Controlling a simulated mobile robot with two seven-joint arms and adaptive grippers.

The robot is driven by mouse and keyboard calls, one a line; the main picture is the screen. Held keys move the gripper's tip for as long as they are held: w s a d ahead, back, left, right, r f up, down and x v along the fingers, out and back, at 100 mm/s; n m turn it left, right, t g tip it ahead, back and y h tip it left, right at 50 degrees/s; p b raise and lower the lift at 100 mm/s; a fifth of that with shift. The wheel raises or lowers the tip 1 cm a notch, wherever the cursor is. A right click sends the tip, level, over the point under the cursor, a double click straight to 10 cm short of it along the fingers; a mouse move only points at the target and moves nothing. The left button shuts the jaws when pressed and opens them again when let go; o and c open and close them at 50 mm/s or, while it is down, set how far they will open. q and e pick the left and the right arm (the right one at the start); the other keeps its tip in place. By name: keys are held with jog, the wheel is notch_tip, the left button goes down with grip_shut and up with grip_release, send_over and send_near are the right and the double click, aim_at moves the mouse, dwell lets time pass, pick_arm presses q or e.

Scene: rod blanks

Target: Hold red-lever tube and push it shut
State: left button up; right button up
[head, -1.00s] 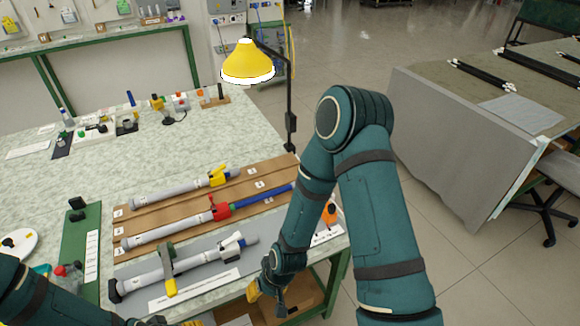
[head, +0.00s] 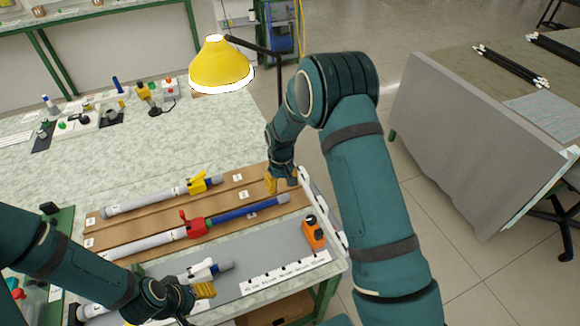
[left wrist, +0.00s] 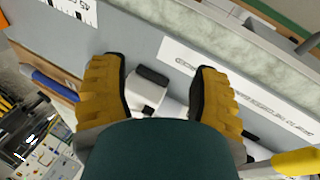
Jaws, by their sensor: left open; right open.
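The red-lever tube (head: 150,241) lies on the brown board, with its red lever clamp (head: 194,226) in the middle and a blue rod (head: 245,211) reaching right. My right gripper (head: 281,183) is open, just beyond the blue rod's right end; whether they touch is unclear. My left gripper (head: 207,291) is open, low over the grey mat in front of the board. In the left wrist view its fingers (left wrist: 160,98) stand either side of a white clamp (left wrist: 148,90) of the white-lever tube. A blue rod end (left wrist: 52,86) shows at left there.
The yellow-lever tube (head: 150,200) lies behind on the board. The white-lever tube (head: 203,270) lies on the grey mat, partly hidden by my left arm. An orange tool (head: 313,233) sits at the right edge. A yellow lamp (head: 220,65) hangs behind.

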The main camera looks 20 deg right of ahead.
aim_at(147, 242)
pick_arm(q)
jog(key=shift+w+d, duration=0.2)
jog(key=shift+d, duration=0.05)
jog(key=c, duration=0.3)
jog(key=shift+w+a, duration=0.1)
jog(key=shift+a, duration=0.05)
jog(key=shift+c, duration=0.2)
jog(key=w+m, duration=0.1)
jog(key=m, duration=0.1)
jog(key=w+r+m, duration=0.1)
jog(key=w, duration=0.1)
jog(key=w+a+m, duration=0.1)
jog(key=w+m, duration=0.1)
jog(key=shift+w+r+m, duration=0.2)
jog(key=shift+r+m, duration=0.1)
jog(key=w+a+m, duration=0.1)
jog(key=w+m, duration=0.1)
jog(key=w+a+r+m, duration=0.1)
jog(key=w+m, duration=0.1)
jog(key=w+a+r+m, duration=0.1)
jog(key=m, duration=0.1)
jog(key=shift+w+r+y, duration=0.25)
jog(key=shift+w+y, duration=0.15)
jog(key=w+a+r+m+y, duration=0.3)
jog(key=w+a+r+m, duration=0.3)
jog(key=w+a+m, duration=0.15)
jog(key=shift+m+t, duration=0.4)
jog(key=shift+m, duration=0.05)
jog(key=x, duration=1.4)
jog(key=shift+w, duration=0.15)
